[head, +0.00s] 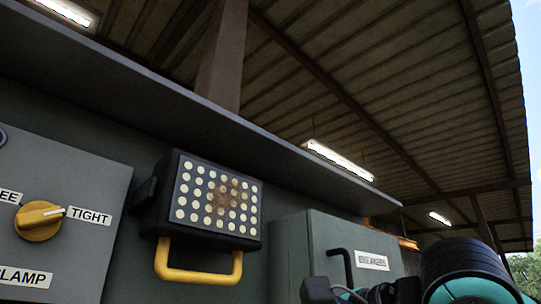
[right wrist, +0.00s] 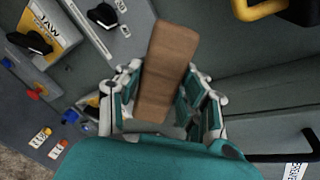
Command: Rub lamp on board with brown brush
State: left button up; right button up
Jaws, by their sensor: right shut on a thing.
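The lamp (head: 217,198) is a black box with rows of pale round lights and a yellow handle below, mounted on the dark board (head: 130,150). A brown smudge covers some lights right of its middle. In the right wrist view, only the lamp's yellow handle and a dark corner (right wrist: 300,12) show at the top right. My right gripper (right wrist: 160,92) is shut on the brown brush (right wrist: 170,62), a wooden-looking block sticking out past the fingers. The brush is apart from the lamp; its bristles cannot be made out. My left gripper is not in view.
A grey panel (head: 75,180) with a yellow knob (head: 38,221) stands left of the lamp. A grey cabinet (head: 320,237) with a black handle (head: 345,265) stands right of it. A dark ledge (head: 200,115) overhangs the lamp.

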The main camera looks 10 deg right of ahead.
jog(key=s+a+r+t+y+p, duration=0.15)
jog(key=s+r, duration=0.35)
jog(key=r, duration=0.5)
jog(key=s+a+r+t+p, duration=0.1)
jog(key=s+r+t+p, duration=0.1)
jog(key=s+r, duration=0.55)
jog(key=r+p+x, duration=0.1)
jog(key=x, duration=0.6)
jog(key=shift+w+r+p, duration=0.15)
jog(key=shift+w+p, duration=0.25)
jog(key=shift+w, duration=0.05)
jog(key=shift+g+x, duration=0.25)
jog(key=shift+x, duration=0.75)
jog(key=shift+w+d, duration=0.1)
jog(key=shift+d, duration=0.1)
